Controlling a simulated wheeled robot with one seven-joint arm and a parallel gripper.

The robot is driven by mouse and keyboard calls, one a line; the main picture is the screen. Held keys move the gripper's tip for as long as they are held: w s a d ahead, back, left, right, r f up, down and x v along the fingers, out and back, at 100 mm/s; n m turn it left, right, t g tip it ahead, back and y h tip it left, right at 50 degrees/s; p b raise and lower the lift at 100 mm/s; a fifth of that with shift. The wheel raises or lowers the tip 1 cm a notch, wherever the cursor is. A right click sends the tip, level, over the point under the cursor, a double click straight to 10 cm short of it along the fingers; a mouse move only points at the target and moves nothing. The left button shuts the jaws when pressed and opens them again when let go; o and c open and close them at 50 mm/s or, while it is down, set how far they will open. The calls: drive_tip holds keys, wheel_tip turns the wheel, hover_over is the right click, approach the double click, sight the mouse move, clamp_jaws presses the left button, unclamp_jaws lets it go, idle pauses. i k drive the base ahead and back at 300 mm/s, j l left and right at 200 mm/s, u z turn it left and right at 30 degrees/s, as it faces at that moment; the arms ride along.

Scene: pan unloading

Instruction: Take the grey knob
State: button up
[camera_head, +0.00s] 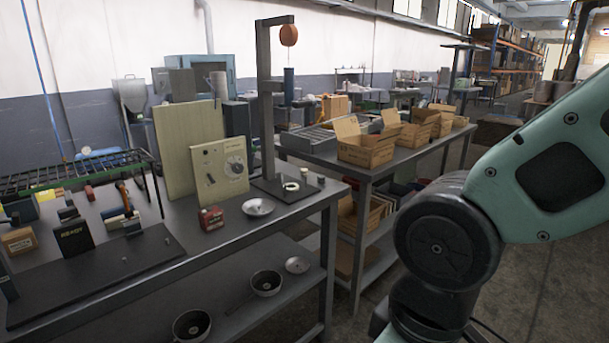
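A beige panel (208,180) stands upright on the workbench. It carries a round dial with a greyish knob (236,168) at its centre. The knob is small in the picture, so its exact shade is hard to tell. My gripper is out of view. Only my teal and dark arm links show at the right, well apart from the panel.
The workbench (262,234) also bears a red box (211,218), a metal lid (258,207), a dark post stand (266,95) and a black "READY" block (73,238). Pans (266,283) lie on the lower shelf. Cardboard boxes (366,146) fill a second table.

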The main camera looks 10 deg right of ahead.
sight(321, 178)
drive_tip(key=i+z, duration=0.1)
drive_tip(key=i, duration=0.4)
drive_tip(key=i+z, duration=0.15)
drive_tip(key=i, duration=0.3)
drive_tip(key=i+j+z, duration=0.1)
drive_tip(key=i, duration=0.4)
drive_tip(key=i+j+z, duration=0.1)
drive_tip(key=i, duration=0.35)
drive_tip(key=i+j+z, duration=0.1)
drive_tip(key=i+j, duration=0.2)
drive_tip(key=i, duration=0.15)
